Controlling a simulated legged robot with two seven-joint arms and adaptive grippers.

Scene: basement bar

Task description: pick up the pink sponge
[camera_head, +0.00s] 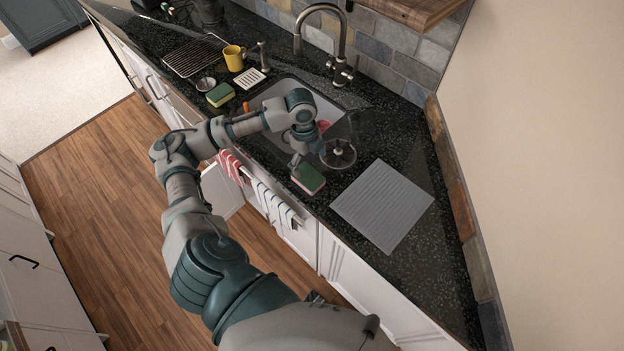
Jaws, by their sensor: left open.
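A sponge with a dark green top and a pale pinkish side (308,179) lies on the dark counter at the front edge of the sink. My left arm reaches in from the lower left and bends down over the sink. My left gripper (303,151) is open and empty, just behind and above this sponge, apart from it as far as I can tell. A pink-red item (323,126) shows partly in the sink behind the gripper; its shape is hidden. My right gripper is out of view.
A green and yellow sponge (220,95), a yellow mug (233,58) and a wire rack (195,56) stand left of the sink (270,93). A round clear lid-like item (338,153) and a grey ribbed mat (382,206) lie to the right. A tall faucet (343,50) rises behind.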

